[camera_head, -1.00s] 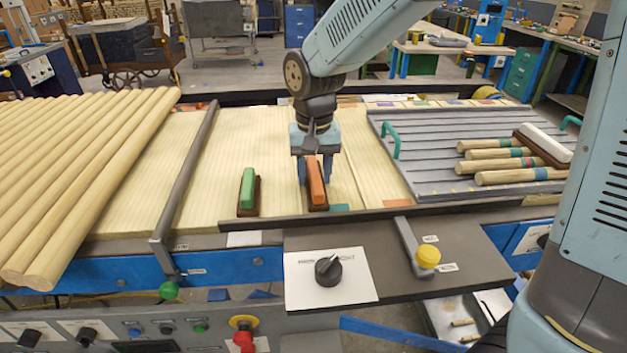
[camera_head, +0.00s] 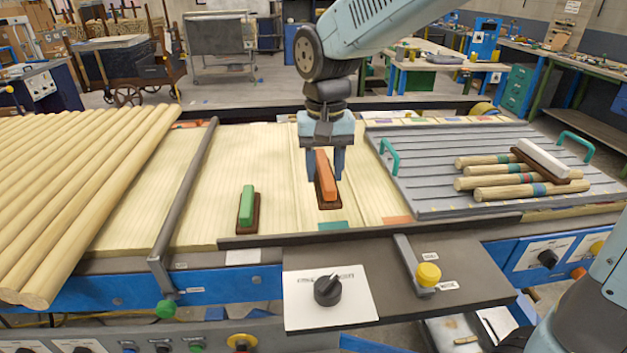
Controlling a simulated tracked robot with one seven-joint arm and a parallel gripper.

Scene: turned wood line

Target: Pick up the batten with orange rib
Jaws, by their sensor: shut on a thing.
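The batten with orange rib (camera_head: 328,186) has an orange rib along a dark brown base. My gripper (camera_head: 325,172) points down over it, one finger on each side of the rib, shut on it. The batten appears slightly above the pale boards, though the gap is hard to judge. A similar batten with a green rib (camera_head: 246,206) lies to the left on the boards, apart from my gripper.
Large pale poles (camera_head: 85,190) lie at the left beside a grey bar (camera_head: 187,200). At the right, a grey ribbed tray (camera_head: 420,190) with teal handles holds several banded dowels and a white-ribbed batten (camera_head: 543,158). A dark rail (camera_head: 400,227) edges the front.

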